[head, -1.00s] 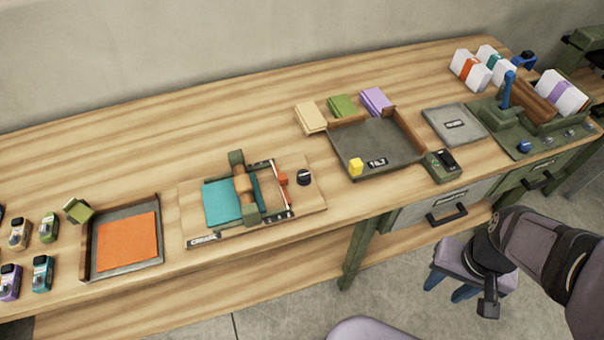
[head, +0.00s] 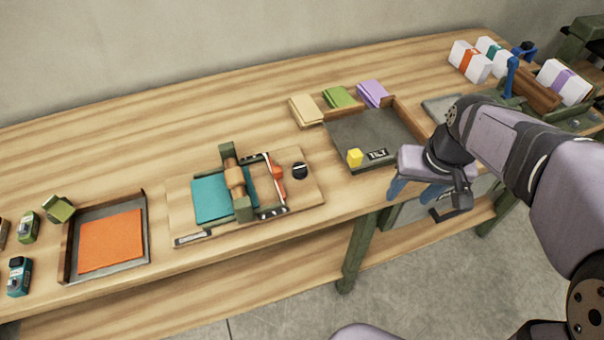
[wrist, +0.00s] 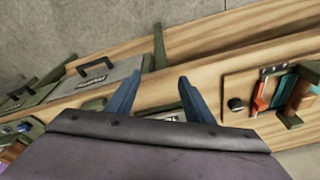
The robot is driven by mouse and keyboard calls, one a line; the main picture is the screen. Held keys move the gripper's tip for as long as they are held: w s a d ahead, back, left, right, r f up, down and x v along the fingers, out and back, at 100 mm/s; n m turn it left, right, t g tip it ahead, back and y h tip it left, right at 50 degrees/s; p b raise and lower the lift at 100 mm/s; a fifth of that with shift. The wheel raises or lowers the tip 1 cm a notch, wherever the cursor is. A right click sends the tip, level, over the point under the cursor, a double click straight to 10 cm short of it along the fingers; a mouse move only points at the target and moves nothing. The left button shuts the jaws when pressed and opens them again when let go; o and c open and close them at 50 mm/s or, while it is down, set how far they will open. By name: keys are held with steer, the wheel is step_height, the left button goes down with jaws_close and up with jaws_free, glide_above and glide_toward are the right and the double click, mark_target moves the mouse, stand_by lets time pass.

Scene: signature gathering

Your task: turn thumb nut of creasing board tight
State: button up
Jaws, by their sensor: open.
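The creasing board (head: 183,204) is a wooden board on the bench, left of centre in the head view, with a teal sheet (head: 211,198) on it. A black thumb nut (head: 299,170) sits near its right end, beside an orange-red part (head: 278,172). In the wrist view the creasing board (wrist: 234,88) is at the right, with the black thumb nut (wrist: 236,104) near its left edge. My gripper (head: 414,190) has blue fingers and is open and empty, over the bench's front edge, right of the board. Its fingers also show in the wrist view (wrist: 158,90), apart from the nut.
A grey tray (head: 372,132) marked TILT, with a yellow block (head: 355,158), lies between the board and my arm. Paper stacks (head: 340,97) stand behind it. A tray with orange sheets (head: 67,235) is at the left. Bare bench top lies behind the board.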

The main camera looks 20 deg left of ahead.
steer(key=w+a+r+n+y+b, duration=0.1)
steer(key=w+a+n+b, duration=0.2)
steer(key=a, duration=0.7)
steer(key=n+y+b, duration=0.1)
steer(key=n+b, duration=0.3)
glide_toward(300, 168)
steer(key=shift+t, duration=0.3)
steer(key=shift+p+x, duration=0.45)
steer(key=shift+x, duration=3.35)
steer(key=shift+s, duration=0.2)
steer(key=shift+c, duration=0.2)
steer(key=c, duration=1)
